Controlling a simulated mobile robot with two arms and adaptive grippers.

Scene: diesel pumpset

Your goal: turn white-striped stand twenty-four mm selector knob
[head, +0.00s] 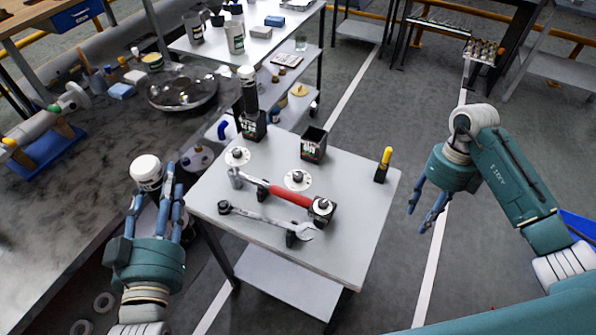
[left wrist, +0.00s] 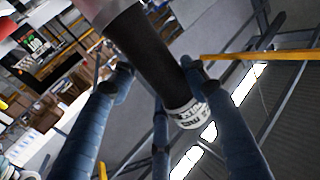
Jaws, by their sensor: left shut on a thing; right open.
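My left gripper (head: 156,205) is shut on a dark cylinder with a white end (head: 146,172), left of the small table. In the left wrist view the dark cylinder (left wrist: 145,45) lies between the fingers, its white end printed with dark marks. Two round white dials with small grey knobs sit on the table: a rear one (head: 238,156) and a middle one (head: 298,179). I cannot tell which belongs to the white-striped stand, or read their marks. My right gripper (head: 428,208) is open and empty, right of the table.
The grey table (head: 350,235) holds a red-handled tool (head: 290,194), a wrench (head: 265,218), an open dark box (head: 314,144), a yellow-topped item (head: 384,162) and a black holder with an upright dark cylinder (head: 248,100). A dark bench (head: 60,190) stands left. Its right front is clear.

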